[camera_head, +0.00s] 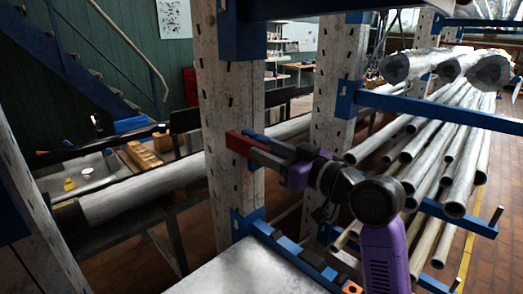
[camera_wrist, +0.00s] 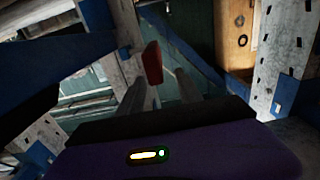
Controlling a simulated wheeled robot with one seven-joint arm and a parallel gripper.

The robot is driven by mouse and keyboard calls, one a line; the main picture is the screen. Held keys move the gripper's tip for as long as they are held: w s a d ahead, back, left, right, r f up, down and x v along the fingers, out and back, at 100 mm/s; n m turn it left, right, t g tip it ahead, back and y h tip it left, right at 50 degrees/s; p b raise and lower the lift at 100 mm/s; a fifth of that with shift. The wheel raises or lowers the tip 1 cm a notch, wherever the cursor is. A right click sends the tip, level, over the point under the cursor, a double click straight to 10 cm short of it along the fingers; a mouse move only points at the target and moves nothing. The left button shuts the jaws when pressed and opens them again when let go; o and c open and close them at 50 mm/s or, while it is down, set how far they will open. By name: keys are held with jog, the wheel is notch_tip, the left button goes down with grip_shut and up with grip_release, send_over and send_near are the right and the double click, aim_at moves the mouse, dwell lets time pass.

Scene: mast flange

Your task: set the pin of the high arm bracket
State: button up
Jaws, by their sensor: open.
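My gripper (camera_head: 256,145) is open beside the near slotted white post (camera_head: 229,95), at mid-height. A small red piece, perhaps the pin (camera_head: 237,143), shows at the fingertips in front of the post. I cannot tell whether it touches the post. In the wrist view, my two grey fingers (camera_wrist: 160,88) stand apart, and the red piece (camera_wrist: 152,63) is upright just beyond them, between their tips. A blue bracket (camera_head: 242,38) is fixed high on the post, above my gripper. Any hole behind the red piece is hidden.
A lower blue bracket (camera_head: 248,224) sits on the same post. Long pipes (camera_head: 440,140) lie on blue arms at the right. A thick pipe (camera_head: 150,187) runs behind the post at left. A pale flat surface (camera_head: 225,277) lies below.

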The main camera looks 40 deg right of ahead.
jog(key=s+b, duration=0.1)
jog(key=s, duration=0.4)
jog(key=shift+d, duration=0.1)
dwell(0.4)
